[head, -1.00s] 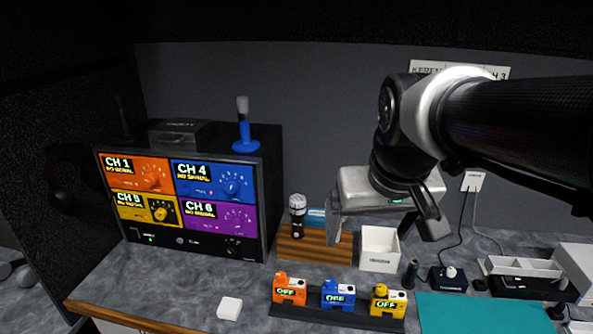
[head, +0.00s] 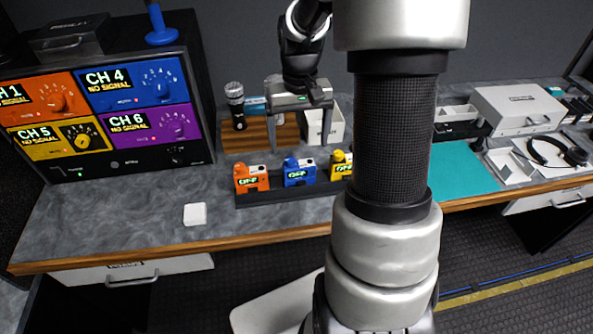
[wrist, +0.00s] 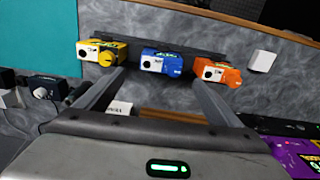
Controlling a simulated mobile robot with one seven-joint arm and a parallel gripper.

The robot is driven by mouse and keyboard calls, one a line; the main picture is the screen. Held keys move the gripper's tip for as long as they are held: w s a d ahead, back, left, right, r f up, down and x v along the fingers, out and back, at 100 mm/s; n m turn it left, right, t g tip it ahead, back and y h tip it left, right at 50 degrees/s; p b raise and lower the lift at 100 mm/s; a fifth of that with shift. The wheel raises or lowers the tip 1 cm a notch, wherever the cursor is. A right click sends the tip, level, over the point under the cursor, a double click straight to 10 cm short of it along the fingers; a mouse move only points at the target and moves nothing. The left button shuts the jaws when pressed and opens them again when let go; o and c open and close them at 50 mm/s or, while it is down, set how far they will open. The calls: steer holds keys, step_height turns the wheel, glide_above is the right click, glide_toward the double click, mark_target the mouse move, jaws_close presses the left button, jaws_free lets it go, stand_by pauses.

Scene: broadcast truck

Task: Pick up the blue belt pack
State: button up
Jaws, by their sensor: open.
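The blue belt pack (head: 299,172) stands in a dark rack (head: 290,191) between an orange belt pack (head: 251,177) and a yellow belt pack (head: 341,164). Its display reads OFF. My gripper (head: 301,124) is open and empty, above and behind the rack in the head view. In the wrist view, the blue pack (wrist: 161,62) shows beyond and between my two open fingers (wrist: 160,88), apart from them. The yellow pack (wrist: 101,51) is to its left and the orange pack (wrist: 217,73) to its right there. My arm hides the rack's right end in the head view.
A microphone (head: 235,105) on a wooden block (head: 258,132) and a white box (head: 330,124) stand behind the rack. A monitor (head: 110,110) is at the left. A white block (head: 195,213) lies front left. A teal mat (head: 462,168) is at the right.

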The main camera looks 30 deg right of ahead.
mark_target(299, 162)
step_height(299, 162, down, 4)
steer(key=shift+r, duration=0.2)
steer(key=shift+s+a+f, duration=0.1)
steer(key=shift+f, duration=1.25)
steer(key=shift+s+f, duration=0.1)
steer(key=shift+f, duration=1.25)
steer(key=shift+c, duration=0.3)
steer(key=c, duration=1.1)
steer(key=shift+c, duration=0.6)
steer(key=shift+r, duration=0.15)
